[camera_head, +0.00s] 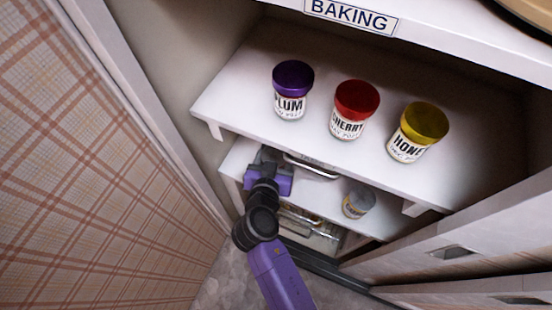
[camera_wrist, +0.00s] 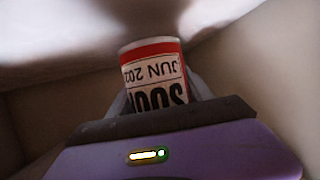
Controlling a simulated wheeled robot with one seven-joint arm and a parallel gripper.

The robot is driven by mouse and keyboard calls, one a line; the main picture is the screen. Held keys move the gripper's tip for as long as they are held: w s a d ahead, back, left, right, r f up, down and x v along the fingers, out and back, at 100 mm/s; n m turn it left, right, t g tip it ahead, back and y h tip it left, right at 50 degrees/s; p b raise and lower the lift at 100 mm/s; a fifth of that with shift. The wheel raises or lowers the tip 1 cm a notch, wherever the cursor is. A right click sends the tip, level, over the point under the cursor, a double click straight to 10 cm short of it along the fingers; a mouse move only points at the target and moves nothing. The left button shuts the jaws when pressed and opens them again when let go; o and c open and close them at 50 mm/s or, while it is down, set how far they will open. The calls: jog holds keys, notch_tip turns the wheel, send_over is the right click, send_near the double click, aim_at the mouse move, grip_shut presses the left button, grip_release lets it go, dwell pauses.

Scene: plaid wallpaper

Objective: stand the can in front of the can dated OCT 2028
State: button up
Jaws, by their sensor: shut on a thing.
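My gripper (camera_head: 266,160) reaches into the lower shelf at its left end, under the upper shelf's edge. In the wrist view it is shut on a can (camera_wrist: 152,72) with a red-and-white label. The label shows "SOU" and "JUN 202", upside down in that picture; the last digit is not legible. The held can is not clearly visible in the head view. Another can (camera_head: 358,203) with a grey top stands on the lower shelf (camera_head: 328,202), to the right of my gripper. Its label is too small to read a date.
The upper shelf (camera_head: 231,107) holds plum (camera_head: 292,90), cherry (camera_head: 354,109) and honey (camera_head: 418,132) jars and overhangs the lower one. Plaid wall (camera_head: 90,170) is left; drawers (camera_head: 470,250) are right.

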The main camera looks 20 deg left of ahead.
jog(key=shift+f+b, duration=0.3)
jog(key=shift+f, duration=1.3)
jog(key=shift+f, duration=0.25)
jog(key=o, duration=1.7)
jog(key=shift+r, duration=0.2)
jog(key=p+v, duration=0.1)
jog(key=v, duration=1.1)
jog(key=shift+r, duration=0.1)
jog(key=shift+d, duration=0.15)
